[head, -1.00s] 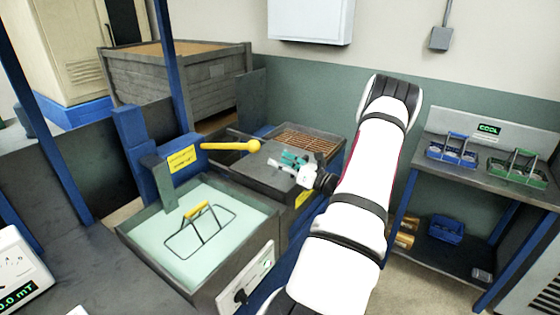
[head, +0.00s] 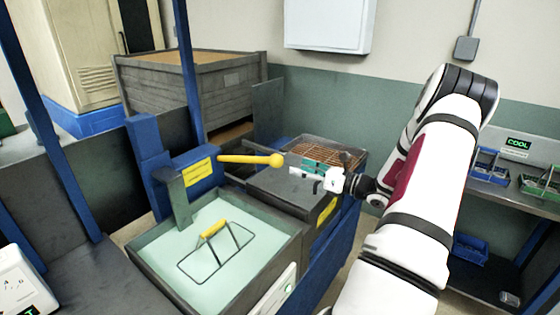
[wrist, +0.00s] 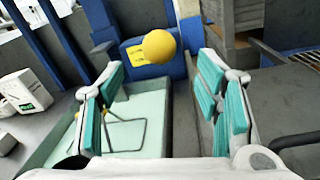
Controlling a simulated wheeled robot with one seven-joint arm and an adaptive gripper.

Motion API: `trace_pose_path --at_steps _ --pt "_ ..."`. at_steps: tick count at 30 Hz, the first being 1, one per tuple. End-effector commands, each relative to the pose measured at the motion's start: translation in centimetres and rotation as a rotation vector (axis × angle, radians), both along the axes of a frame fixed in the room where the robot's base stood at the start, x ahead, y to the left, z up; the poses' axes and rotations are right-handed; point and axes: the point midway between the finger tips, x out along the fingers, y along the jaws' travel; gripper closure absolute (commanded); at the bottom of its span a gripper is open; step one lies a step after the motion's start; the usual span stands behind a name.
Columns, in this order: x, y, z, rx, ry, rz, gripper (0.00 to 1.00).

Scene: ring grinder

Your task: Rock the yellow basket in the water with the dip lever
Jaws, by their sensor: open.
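The dip lever (head: 245,159) is a yellow bar with a round knob, standing out roughly level from a blue post beside the water tank. In the wrist view its yellow knob (wrist: 159,46) shows ahead, between the lines of my two fingers. The basket (head: 213,229) has a yellow grip and a dark wire frame and sits in the pale green water. Its wire frame partly shows in the wrist view (wrist: 128,122), with the left finger covering some of it. My gripper (head: 294,166) is open and empty, with teal finger pads, just right of the knob. I see no clear contact with it.
The water tank (head: 285,240) has a grey rim. A dark lidded box (head: 285,190) lies below my gripper, with a wire-mesh tray (head: 325,152) behind it. A blue upright post (head: 188,80) stands behind the lever. A shelf with small baskets (head: 487,165) is at the right.

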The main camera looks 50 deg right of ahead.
Motion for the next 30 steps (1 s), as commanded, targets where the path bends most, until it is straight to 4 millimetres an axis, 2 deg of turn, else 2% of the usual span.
trace_pose_path --at_steps 9,15,21,28,29,30 --pt "6.1 1.1 0.0 0.0 -0.002 0.003 0.42" --pt "8.6 1.4 0.0 0.0 0.0 0.001 0.42" --pt "9.5 1.5 0.0 0.0 -0.001 0.0 0.42" --pt "9.5 1.5 0.0 0.0 -0.001 0.0 0.42" --pt "9.5 1.5 0.0 0.0 -0.001 0.0 0.46" --pt "9.5 1.5 0.0 0.0 -0.001 0.0 0.55"
